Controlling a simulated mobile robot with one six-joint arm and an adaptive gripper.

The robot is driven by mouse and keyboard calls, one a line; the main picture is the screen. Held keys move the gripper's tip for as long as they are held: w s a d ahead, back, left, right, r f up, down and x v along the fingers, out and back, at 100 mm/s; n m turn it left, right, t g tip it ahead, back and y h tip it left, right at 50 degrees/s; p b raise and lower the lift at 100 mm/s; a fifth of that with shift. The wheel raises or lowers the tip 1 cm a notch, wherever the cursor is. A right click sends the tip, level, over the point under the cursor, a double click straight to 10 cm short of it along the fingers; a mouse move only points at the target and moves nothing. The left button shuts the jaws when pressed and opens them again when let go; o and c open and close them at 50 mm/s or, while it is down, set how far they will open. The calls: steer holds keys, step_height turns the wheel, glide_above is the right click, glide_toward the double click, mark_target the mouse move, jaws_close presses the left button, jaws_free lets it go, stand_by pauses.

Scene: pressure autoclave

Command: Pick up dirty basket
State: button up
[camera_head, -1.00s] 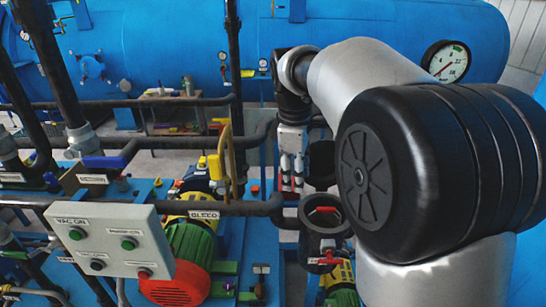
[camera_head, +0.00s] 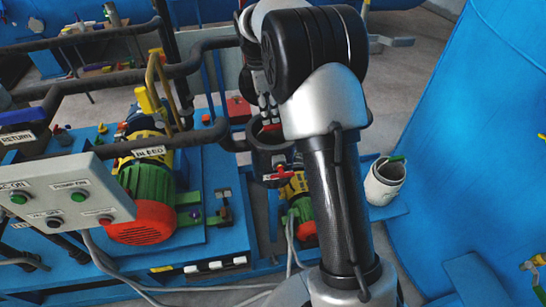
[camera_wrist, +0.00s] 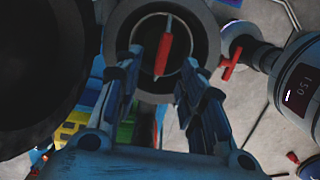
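The dirty basket, by its red handle bar (camera_wrist: 162,54), sits down inside a round dark strainer housing (camera_wrist: 118,22) in the wrist view. Only the handle and a pale inner rim show; the rest of the basket is hidden. My gripper (camera_wrist: 163,60) is open, with its two fingers apart on either side of the handle; contact cannot be told. In the head view my gripper (camera_head: 268,108) points down over the open top of the housing (camera_head: 270,157), with a bit of red between the fingers.
A red valve lever (camera_wrist: 233,63) and a gauge-like body (camera_wrist: 303,78) lie right of the housing. Pipes (camera_head: 90,85), a control box (camera_head: 65,193) and a blue tank (camera_head: 480,130) surround the area.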

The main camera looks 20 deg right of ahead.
mark_target(272, 125)
steer(key=f, duration=0.5)
steer(key=d+f+b, duration=0.1)
steer(key=f, duration=0.1)
steer(key=shift+s+d+f, duration=0.1)
steer(key=shift+s+f, duration=0.1)
jaws_close()
stand_by(1.0)
